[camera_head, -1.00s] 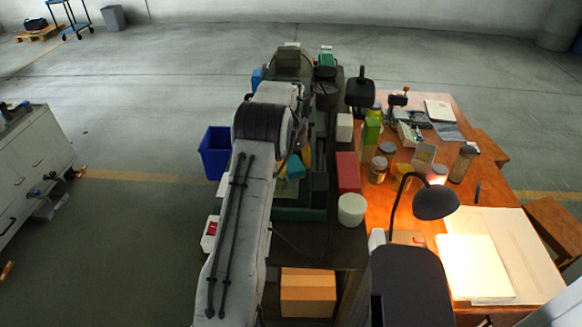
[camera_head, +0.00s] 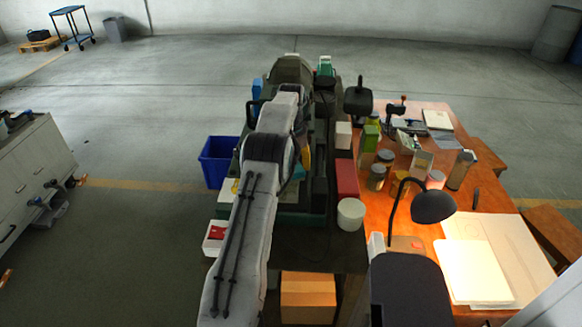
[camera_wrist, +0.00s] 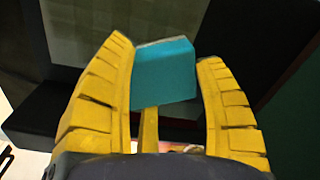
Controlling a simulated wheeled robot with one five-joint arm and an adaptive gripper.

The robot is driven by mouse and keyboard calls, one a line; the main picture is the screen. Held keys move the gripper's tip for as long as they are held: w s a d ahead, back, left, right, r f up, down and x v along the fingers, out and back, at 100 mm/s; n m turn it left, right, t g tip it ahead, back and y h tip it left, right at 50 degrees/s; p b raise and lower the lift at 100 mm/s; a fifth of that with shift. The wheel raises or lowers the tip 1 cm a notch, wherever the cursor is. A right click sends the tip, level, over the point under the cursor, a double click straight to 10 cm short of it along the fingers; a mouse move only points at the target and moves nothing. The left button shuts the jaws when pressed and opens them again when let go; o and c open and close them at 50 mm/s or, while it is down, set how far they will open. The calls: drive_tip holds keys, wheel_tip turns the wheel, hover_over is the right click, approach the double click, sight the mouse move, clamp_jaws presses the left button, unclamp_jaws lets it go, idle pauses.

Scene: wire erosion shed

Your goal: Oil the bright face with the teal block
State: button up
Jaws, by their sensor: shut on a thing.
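The teal block (camera_wrist: 164,72) is held between the yellow fingers of my gripper (camera_wrist: 165,75) in the wrist view. Its near face shows, and a thin pale edge runs along its top. A grey-green flat panel (camera_wrist: 90,30) lies beyond the block at the upper left, with dark edges around it. I cannot tell whether this panel is the bright face, or whether the block touches it. In the head view my arm hides most of the gripper and the work spot on the dark green machine (camera_head: 292,70).
A red box (camera_head: 346,174) and a white round tub (camera_head: 351,213) stand right of my arm. A blue bin (camera_head: 217,160) is at the left. The wooden bench (camera_head: 420,180) at right holds jars, a black lamp (camera_head: 433,206) and papers. Open floor lies at left.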

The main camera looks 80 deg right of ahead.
sight(289, 202)
drive_tip(key=shift+d+r+h+b, duration=0.3)
drive_tip(key=shift+d+h+b, duration=0.1)
drive_tip(key=shift+b, duration=2.5)
drive_tip(key=shift+a, duration=0.15)
drive_tip(key=shift+s+a+f+b, duration=0.15)
drive_tip(key=shift+a+b, duration=0.4)
drive_tip(key=shift+b, duration=0.3)
drive_tip(key=shift+w+a+f+b, duration=0.15)
drive_tip(key=shift+a+b, duration=0.35)
drive_tip(key=shift+b, duration=0.35)
drive_tip(key=shift+s+a+b, duration=0.2)
drive_tip(key=shift+a+b, duration=1.15)
drive_tip(key=shift+b, duration=0.15)
drive_tip(key=shift+s+a+f+b, duration=0.1)
drive_tip(key=shift+a+f+b, duration=0.05)
drive_tip(key=shift+a+b, duration=0.85)
drive_tip(key=shift+s+a+b, duration=0.2)
drive_tip(key=shift+a+b, duration=2.1)
drive_tip(key=shift+a, duration=0.35)
wheel_tip(289, 202, up, 6)
drive_tip(key=p, duration=0.6)
drive_tip(key=shift+p, duration=0.3)
